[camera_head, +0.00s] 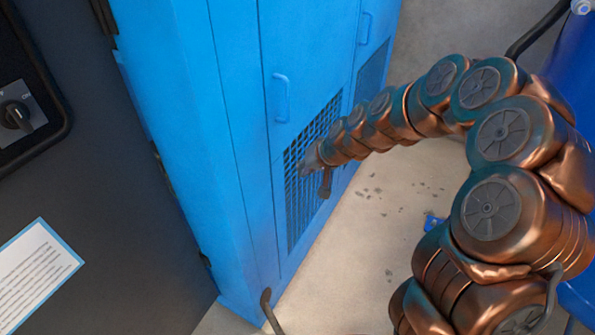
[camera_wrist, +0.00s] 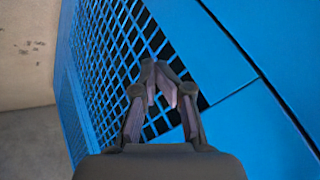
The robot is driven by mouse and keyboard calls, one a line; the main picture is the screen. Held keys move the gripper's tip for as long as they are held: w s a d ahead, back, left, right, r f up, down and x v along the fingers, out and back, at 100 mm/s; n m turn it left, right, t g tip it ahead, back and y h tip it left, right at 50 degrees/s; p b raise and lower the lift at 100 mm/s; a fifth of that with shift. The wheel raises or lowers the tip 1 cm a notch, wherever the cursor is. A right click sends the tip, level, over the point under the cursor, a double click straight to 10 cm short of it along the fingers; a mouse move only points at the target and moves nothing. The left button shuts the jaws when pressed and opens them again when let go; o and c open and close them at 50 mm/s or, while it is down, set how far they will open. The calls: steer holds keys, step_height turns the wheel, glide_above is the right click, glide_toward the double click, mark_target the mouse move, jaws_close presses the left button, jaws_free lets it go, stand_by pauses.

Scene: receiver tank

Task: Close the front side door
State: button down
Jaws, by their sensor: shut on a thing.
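The blue cabinet (camera_head: 190,120) has a side door (camera_head: 250,60) nearest the front, with a blue handle (camera_head: 281,97) and a mesh grille (camera_head: 300,200) in its lower part. This door looks about flush with the cabinet side; a small gap cannot be ruled out. My gripper (camera_head: 312,160) is at the grille, below the handle. In the wrist view my gripper (camera_wrist: 165,80) has its fingers close together at the mesh (camera_wrist: 110,50), shut on the grille near its edge. The fingertips partly hide the bars between them.
A second side door (camera_head: 372,45) with its own handle and grille is farther back. A dark panel (camera_head: 90,180) with a knob and a paper sheet stands at left. A dark curved bar (camera_head: 270,310) is low at the front. The floor (camera_head: 400,200) beside the cabinet is mostly clear, with small debris.

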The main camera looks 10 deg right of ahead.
steer(key=s+d+r, duration=0.2)
steer(key=s+r, duration=0.3)
steer(key=r, duration=0.1)
steer(key=s+d+r+g+h, duration=0.1)
steer(key=s+d+g+h, duration=0.25)
steer(key=s, duration=1.45)
steer(key=s+d+g+h, duration=0.25)
steer(key=s+g, duration=0.25)
steer(key=s, duration=1.3)
step_height(320, 180, up, 16)
steer(key=t+p, duration=0.1)
steer(key=p, duration=1.3)
steer(key=shift+w+d+r+y, duration=0.15)
steer(key=shift+w+d+y, duration=0.25)
steer(key=shift+w, duration=0.05)
